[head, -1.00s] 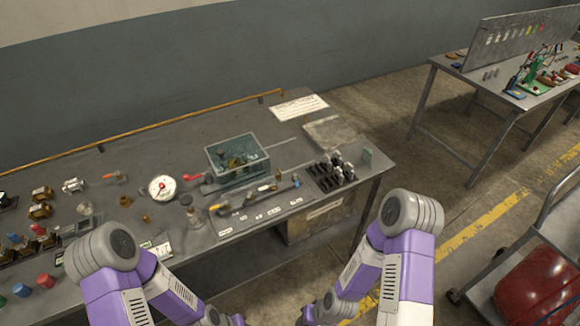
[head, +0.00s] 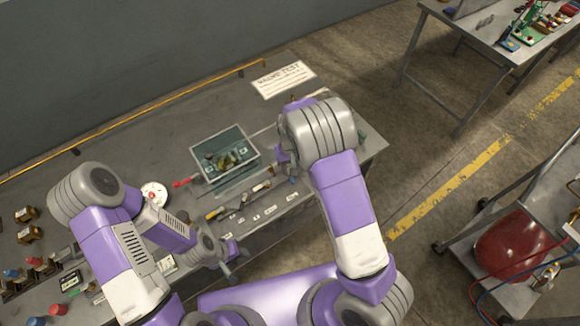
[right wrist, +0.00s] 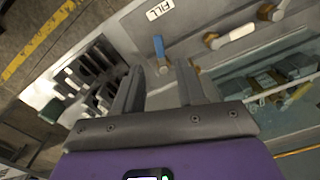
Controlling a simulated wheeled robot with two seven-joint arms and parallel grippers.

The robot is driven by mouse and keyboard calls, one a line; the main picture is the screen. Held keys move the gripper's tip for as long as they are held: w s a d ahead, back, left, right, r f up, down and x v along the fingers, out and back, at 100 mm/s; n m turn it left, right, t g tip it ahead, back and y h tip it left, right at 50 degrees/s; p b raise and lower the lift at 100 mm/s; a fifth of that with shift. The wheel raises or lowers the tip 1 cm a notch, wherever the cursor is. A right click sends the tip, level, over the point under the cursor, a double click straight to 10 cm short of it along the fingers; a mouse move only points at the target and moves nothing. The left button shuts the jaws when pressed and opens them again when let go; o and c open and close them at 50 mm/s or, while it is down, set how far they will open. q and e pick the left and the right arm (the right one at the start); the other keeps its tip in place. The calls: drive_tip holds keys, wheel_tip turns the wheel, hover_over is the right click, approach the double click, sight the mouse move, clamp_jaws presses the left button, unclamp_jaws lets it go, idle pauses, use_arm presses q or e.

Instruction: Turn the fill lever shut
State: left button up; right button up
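The fill lever (right wrist: 159,47) is a small blue handle by a brass fitting, near the white FILL label (right wrist: 160,10) in the right wrist view. In the head view its blue end (head: 293,180) shows at the right end of the valve row, just below my right gripper. My right gripper (right wrist: 157,76) is open, its two grey fingers apart, with the lever just ahead of and between the tips. I see no contact. The forearm hides most of that gripper in the head view. My left gripper (head: 236,251) hangs near the bench's front edge; its fingers are too small to judge.
A clear tank (head: 224,155) stands behind the valve row. A red handle (head: 183,182) and a round gauge (head: 153,192) are left of it. Dark upright clamps (right wrist: 88,75) stand beside the lever in the right wrist view. A sign (head: 283,79) lies at the bench's back.

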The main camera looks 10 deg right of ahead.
sight(292, 179)
wheel_tip(292, 179, down, 6)
drive_tip(key=shift+s+f, duration=0.1)
drive_tip(key=shift+f, duration=0.05)
drive_tip(key=shift+c, duration=0.3)
clamp_jaws()
